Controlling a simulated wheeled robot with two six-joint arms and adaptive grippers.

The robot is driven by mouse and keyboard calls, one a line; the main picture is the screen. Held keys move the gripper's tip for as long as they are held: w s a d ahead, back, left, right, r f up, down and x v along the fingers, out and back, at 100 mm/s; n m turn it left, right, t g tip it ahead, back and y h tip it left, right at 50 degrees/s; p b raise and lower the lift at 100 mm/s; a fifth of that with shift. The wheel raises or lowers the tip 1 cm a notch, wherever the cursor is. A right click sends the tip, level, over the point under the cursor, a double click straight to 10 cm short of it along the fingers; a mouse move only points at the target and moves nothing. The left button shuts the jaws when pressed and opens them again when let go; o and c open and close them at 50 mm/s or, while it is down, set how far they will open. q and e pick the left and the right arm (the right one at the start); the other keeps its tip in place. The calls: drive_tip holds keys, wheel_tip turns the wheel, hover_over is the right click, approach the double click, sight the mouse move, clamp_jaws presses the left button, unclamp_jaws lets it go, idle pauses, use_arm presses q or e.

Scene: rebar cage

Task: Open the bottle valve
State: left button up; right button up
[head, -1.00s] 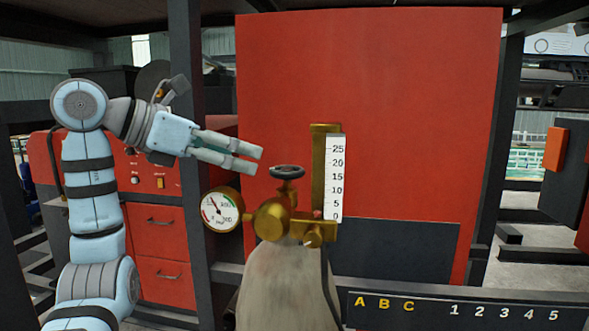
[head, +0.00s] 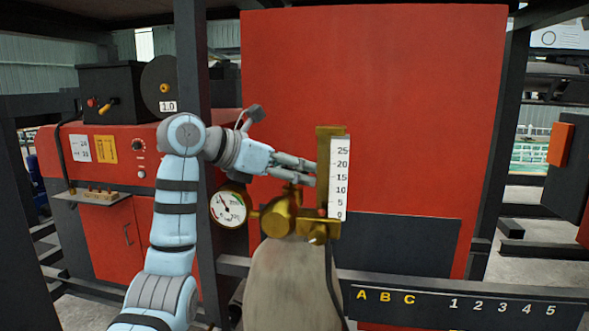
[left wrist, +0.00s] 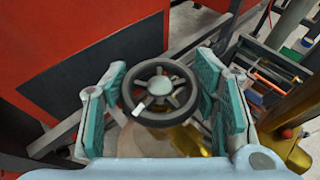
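The bottle valve's black spoked handwheel (left wrist: 160,93) sits between the two teal-padded fingers of my left gripper (left wrist: 160,98) in the left wrist view. The fingers are apart on either side of the wheel; the right pad is close to its rim. In the head view my left gripper (head: 296,172) is at the valve top and hides the handwheel. The brass valve body (head: 281,215) sits on the grey bottle (head: 290,285), with a round pressure gauge (head: 229,207) on its left. A flow scale (head: 339,178) stands upright to its right. My right gripper is out of view.
A dark post (head: 190,75) stands behind my left arm. A red panel (head: 420,110) is behind the valve. A dark rail with letters and numbers (head: 430,303) runs at lower right. A tray of tools (left wrist: 265,75) shows in the left wrist view.

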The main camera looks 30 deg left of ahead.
use_arm(q)
drive_tip(key=c, duration=0.3)
drive_tip(key=n+t+y, duration=0.1)
drive_tip(key=n+y, duration=0.2)
drive_tip(key=shift+d, duration=0.1)
drive_tip(key=shift+f+n+y, duration=0.1)
drive_tip(key=shift+n+y, duration=0.9)
drive_tip(key=shift+y, duration=0.1)
drive_tip(key=shift+a, duration=0.2)
drive_tip(key=o, duration=1.1)
drive_tip(key=shift+w, duration=0.1)
drive_tip(key=shift+o, duration=0.2)
drive_tip(key=shift+w, duration=0.15)
